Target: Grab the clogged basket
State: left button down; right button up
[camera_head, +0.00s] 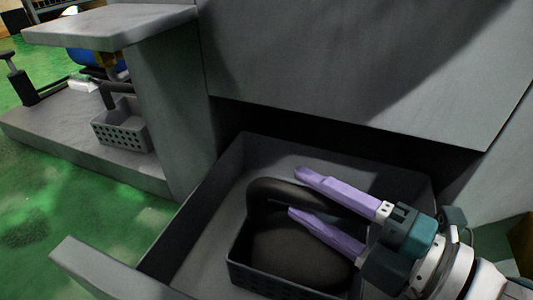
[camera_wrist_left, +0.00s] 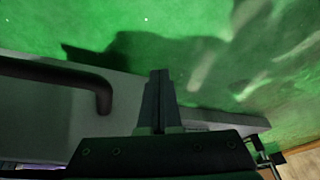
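The clogged basket (camera_head: 268,277) sits in the open grey drawer (camera_head: 190,222), filled with a dark rounded mass (camera_head: 300,252). Its thick dark handle (camera_head: 262,190) arches over the top. My right gripper (camera_head: 297,193) has purple fingers spread apart above the basket, one on each side of the handle in the picture; I cannot tell whether they touch it. The right gripper hides part of the basket and handle. My left gripper (camera_wrist_left: 159,74) shows in the left wrist view with its fingers together and nothing visible between them. It is outside the head view.
Another perforated grey basket (camera_head: 120,132) stands on a low grey ledge (camera_head: 60,132) at the left. The grey machine body (camera_head: 350,60) overhangs the drawer's back. A dark bar handle (camera_wrist_left: 60,75) on a grey panel shows in the left wrist view. Green floor is clear at the left.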

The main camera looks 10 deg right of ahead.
jog(key=shift+s, duration=0.1)
jog(key=shift+c, duration=0.7)
jog(key=shift+w, duration=0.25)
jog(key=c, duration=0.4)
grip_shut()
jog(key=shift+a+r, duration=0.1)
